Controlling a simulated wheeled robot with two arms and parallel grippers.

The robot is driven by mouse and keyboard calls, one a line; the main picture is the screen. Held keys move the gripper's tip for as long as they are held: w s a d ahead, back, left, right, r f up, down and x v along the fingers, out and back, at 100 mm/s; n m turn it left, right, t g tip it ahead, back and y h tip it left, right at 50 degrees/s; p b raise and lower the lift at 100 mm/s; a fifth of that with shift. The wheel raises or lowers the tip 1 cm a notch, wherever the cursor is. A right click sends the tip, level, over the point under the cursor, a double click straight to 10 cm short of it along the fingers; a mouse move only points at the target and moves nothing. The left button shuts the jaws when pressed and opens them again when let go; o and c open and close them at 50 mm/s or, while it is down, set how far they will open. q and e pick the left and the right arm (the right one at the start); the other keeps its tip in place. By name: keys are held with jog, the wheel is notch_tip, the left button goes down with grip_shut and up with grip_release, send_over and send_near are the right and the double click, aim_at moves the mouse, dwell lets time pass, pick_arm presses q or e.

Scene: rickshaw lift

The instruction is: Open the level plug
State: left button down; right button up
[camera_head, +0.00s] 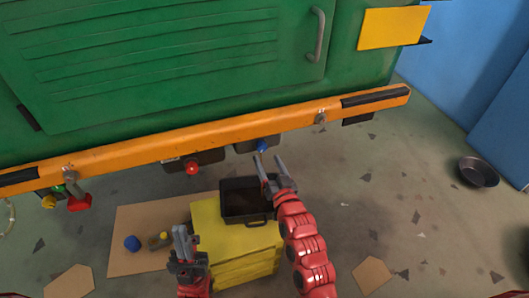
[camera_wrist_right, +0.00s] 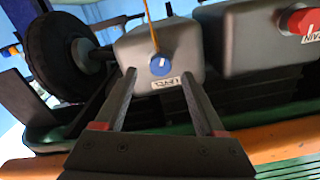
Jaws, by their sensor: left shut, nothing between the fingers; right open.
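The blue level plug (camera_head: 262,146) sits on a grey housing under the orange beam. In the right wrist view the blue plug (camera_wrist_right: 160,65) has a white mark and a small label below it. My right gripper (camera_head: 268,163) is open just below the plug in the head view. In the wrist view its fingertips (camera_wrist_right: 158,76) lie either side of the plug's line; whether they reach it I cannot tell. My left gripper (camera_head: 182,236) is shut and empty, low beside the yellow crate.
A red drain plug (camera_head: 192,168) is on the neighbouring housing. A black tray (camera_head: 233,184) rests on the yellow crate (camera_head: 205,222). A blue piece (camera_head: 132,243) and a yellow piece (camera_head: 158,241) lie on cardboard (camera_head: 125,220). A round pan (camera_head: 479,171) lies on open floor at right.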

jog(key=v, duration=1.2)
jog(key=shift+s+p, duration=0.35)
jog(key=shift+p, duration=0.1)
jog(key=shift+w+d+r, duration=0.1)
jog(key=shift+d+r, duration=0.1)
